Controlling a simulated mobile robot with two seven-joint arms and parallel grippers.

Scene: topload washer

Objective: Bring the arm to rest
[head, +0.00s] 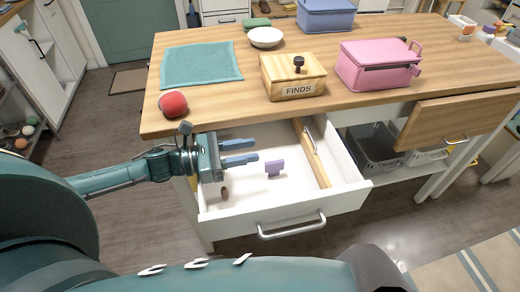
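My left arm (120,178) reaches in from the left. Its gripper (255,152) is over the left part of an open white drawer (345,196), below the tabletop's front edge. Its two blue fingers point right and are apart, with nothing between them. A small purple block-like thing (274,168) stands in the drawer, to the right of and below the fingertips. A small brown thing (224,193) lies near the drawer's front left, below the gripper. My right gripper is not in view.
The wooden tabletop (215,105) holds a red ball (173,104), teal mat (201,65), white bowl (265,37), "FINDS" box (293,76) and pink case (378,65). The floor (130,235) at front left is clear.

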